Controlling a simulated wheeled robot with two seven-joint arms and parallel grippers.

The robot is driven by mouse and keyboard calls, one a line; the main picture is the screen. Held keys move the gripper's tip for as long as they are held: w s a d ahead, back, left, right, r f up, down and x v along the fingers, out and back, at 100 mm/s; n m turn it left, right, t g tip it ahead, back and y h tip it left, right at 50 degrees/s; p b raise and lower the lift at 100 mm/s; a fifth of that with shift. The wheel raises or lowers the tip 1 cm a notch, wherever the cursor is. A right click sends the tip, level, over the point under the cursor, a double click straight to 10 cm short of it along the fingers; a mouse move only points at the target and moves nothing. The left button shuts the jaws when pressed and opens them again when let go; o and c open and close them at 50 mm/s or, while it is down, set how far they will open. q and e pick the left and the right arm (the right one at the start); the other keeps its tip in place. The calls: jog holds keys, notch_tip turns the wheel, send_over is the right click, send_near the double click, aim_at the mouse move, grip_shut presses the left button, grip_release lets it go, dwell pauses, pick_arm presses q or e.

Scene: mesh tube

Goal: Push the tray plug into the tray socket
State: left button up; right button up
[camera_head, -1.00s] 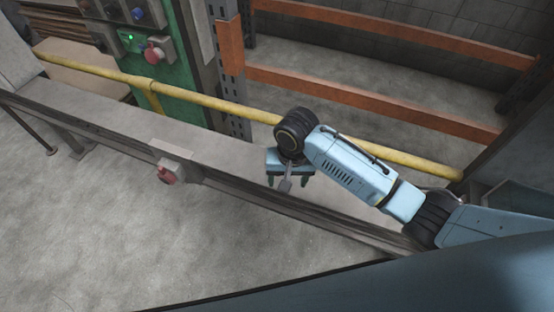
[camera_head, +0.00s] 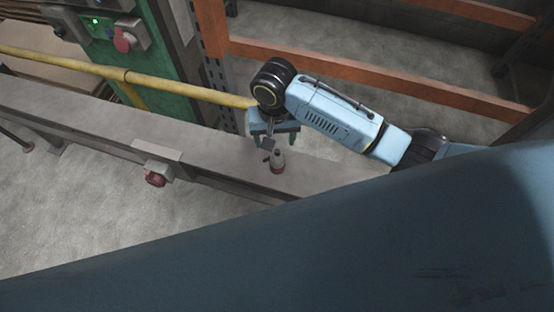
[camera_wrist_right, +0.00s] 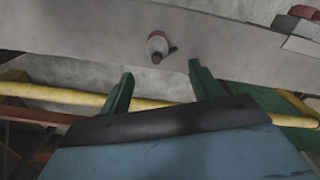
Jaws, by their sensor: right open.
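The tray plug (camera_head: 277,162), a small grey piece with a red band, rests on the long grey metal tray (camera_head: 232,160) and seems to stand upright. The tray socket (camera_head: 155,178), red on a grey box, is fixed at the tray's near side, left of the plug. My right gripper (camera_head: 274,138) is above and behind the plug, partly hidden by its own wrist. In the right wrist view, its green fingers (camera_wrist_right: 160,85) are apart and empty; the plug (camera_wrist_right: 157,45) is beyond their tips. The socket's box is at that view's upper right. My left gripper is not in view.
A yellow rail (camera_head: 180,85) runs behind the tray. A green cabinet (camera_head: 160,60) with another red socket (camera_head: 124,41) stands at the back left. Orange rack beams (camera_head: 340,70) are behind my arm. A large blue surface covers the foreground. The tray between plug and socket is clear.

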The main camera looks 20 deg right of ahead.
aim_at(277, 158)
notch_tip(277, 158, down, 5)
jog(key=shift+r+b, duration=0.1)
jog(key=shift+b, duration=0.35)
jog(key=shift+f, duration=0.45)
jog(key=f, duration=0.1)
jog(key=f+b, duration=0.1)
jog(key=f, duration=0.3)
jog(key=shift+d, duration=0.3)
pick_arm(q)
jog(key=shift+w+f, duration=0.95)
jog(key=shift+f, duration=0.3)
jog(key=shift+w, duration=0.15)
pick_arm(e)
jog(key=c, duration=1)
